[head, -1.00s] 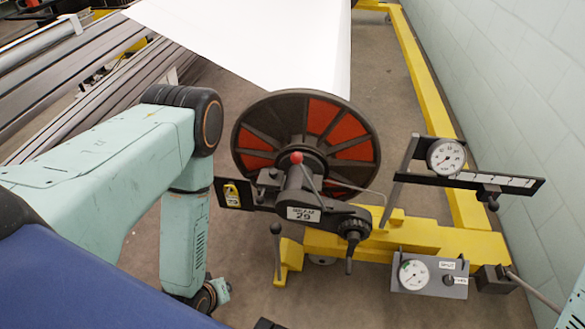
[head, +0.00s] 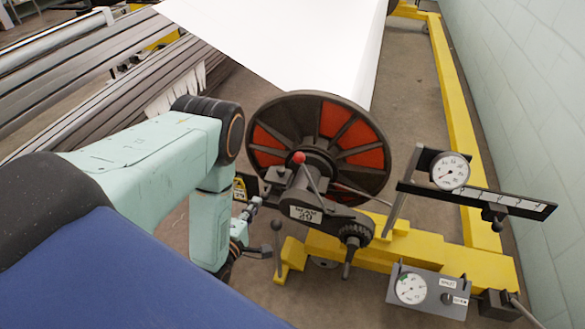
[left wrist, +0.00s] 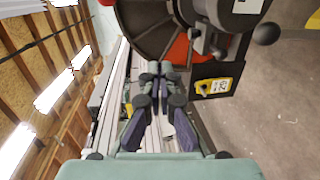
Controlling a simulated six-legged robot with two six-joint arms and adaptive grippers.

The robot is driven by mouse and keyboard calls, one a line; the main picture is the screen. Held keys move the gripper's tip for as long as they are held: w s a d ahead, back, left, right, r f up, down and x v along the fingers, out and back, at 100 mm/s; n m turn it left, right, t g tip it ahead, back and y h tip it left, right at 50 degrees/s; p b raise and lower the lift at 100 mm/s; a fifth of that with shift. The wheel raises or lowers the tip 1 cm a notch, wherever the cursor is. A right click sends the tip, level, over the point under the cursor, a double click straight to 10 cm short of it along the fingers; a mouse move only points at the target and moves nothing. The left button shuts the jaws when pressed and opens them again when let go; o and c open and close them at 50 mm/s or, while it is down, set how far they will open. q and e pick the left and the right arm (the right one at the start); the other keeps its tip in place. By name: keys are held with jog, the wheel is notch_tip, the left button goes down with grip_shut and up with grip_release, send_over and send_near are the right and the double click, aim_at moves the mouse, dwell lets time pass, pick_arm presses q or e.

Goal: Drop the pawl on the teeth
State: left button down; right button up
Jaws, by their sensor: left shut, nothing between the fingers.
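My left gripper (head: 256,203) is left of the housing, below the yellow tag, apart from the toothed wheel. In the left wrist view its fingers (left wrist: 155,70) are together and empty, pointing at the big spoked disc (left wrist: 165,30). My right gripper is not in view.
A black-knobbed lever (head: 277,227) stands left of the yellow frame (head: 330,250). A dial on an arm (head: 449,170) and a grey gauge box (head: 430,290) are at the right. White warp sheet (head: 290,40) runs behind the disc.

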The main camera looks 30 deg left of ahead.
pick_arm(q)
jog(key=r+n, duration=0.1)
jog(key=r+n+t, duration=0.1)
jog(key=w+r+n, duration=0.1)
jog(key=n, duration=0.1)
jog(key=shift+d+r+t, duration=0.2)
jog(key=shift+d+t, duration=0.05)
jog(key=shift+t, duration=0.15)
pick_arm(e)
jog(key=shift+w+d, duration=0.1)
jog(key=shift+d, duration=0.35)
pick_arm(q)
jog(key=w+d+r+b, duration=0.1)
jog(key=w+b, duration=0.1)
jog(key=w, duration=0.9)
jog(key=shift+w+d+r, duration=0.15)
jog(key=shift+d+r, duration=0.15)
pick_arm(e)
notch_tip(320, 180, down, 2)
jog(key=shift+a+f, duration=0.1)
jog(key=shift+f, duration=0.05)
